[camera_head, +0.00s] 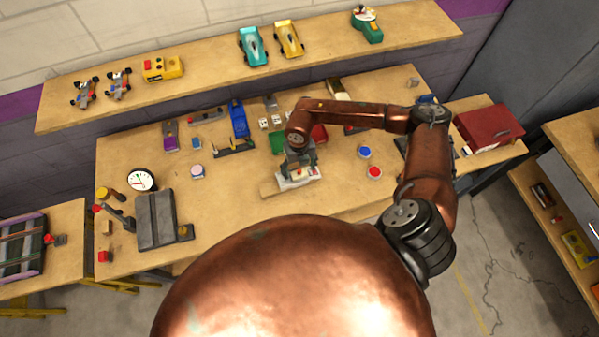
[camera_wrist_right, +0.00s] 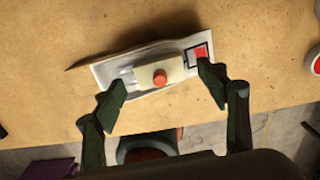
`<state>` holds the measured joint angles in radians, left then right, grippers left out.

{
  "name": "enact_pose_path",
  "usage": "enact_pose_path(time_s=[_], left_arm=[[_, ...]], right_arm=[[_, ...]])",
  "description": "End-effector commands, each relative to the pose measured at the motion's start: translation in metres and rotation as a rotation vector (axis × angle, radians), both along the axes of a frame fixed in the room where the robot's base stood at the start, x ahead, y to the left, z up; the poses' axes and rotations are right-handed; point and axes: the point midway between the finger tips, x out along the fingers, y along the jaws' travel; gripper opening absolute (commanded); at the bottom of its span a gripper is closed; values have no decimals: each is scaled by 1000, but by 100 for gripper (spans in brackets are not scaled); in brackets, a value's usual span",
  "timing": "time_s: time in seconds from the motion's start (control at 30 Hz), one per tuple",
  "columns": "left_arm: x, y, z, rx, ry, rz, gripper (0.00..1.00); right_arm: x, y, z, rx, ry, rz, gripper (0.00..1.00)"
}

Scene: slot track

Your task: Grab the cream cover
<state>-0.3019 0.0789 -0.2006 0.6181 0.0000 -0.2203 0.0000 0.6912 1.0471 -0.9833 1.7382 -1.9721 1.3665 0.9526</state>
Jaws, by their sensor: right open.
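The cream cover (camera_wrist_right: 178,69) is a small pale block with an orange-red knob on top. It lies on a crumpled white sheet (camera_wrist_right: 112,73) that has a red square in a black frame at its right end. My right gripper (camera_wrist_right: 163,88) is open, with one finger on each side of the cover in the wrist view; I cannot tell whether either finger touches it. In the head view my right gripper (camera_head: 299,163) is over the white sheet (camera_head: 308,179) near the front of the workbench and partly hides the cover. My left gripper is not in view.
The workbench (camera_head: 240,200) holds many small items. A blue-topped tin (camera_head: 364,152) and a red-topped tin (camera_head: 375,172) stand right of the sheet. A red box (camera_head: 487,125) is at the far right. A grey stand (camera_head: 158,217) is at the left. The bench's front edge is close.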

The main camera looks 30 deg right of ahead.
Motion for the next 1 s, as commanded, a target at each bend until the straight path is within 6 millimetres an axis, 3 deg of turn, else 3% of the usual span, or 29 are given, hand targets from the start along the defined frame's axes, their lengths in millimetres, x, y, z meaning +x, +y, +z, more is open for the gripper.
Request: enact_pose_path(time_s=[0.2, 0.47, 0.9, 1.0], left_arm=[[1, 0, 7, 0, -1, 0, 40], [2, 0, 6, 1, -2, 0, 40], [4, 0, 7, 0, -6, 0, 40], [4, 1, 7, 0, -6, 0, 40]], right_arm=[[-1, 0, -24, 1, 0, 0, 67], [-1, -1, -27, 1, -1, 0, 67], [-1, -1, -26, 1, 0, 0, 36], [-1, -1, -26, 1, 0, 0, 35]])
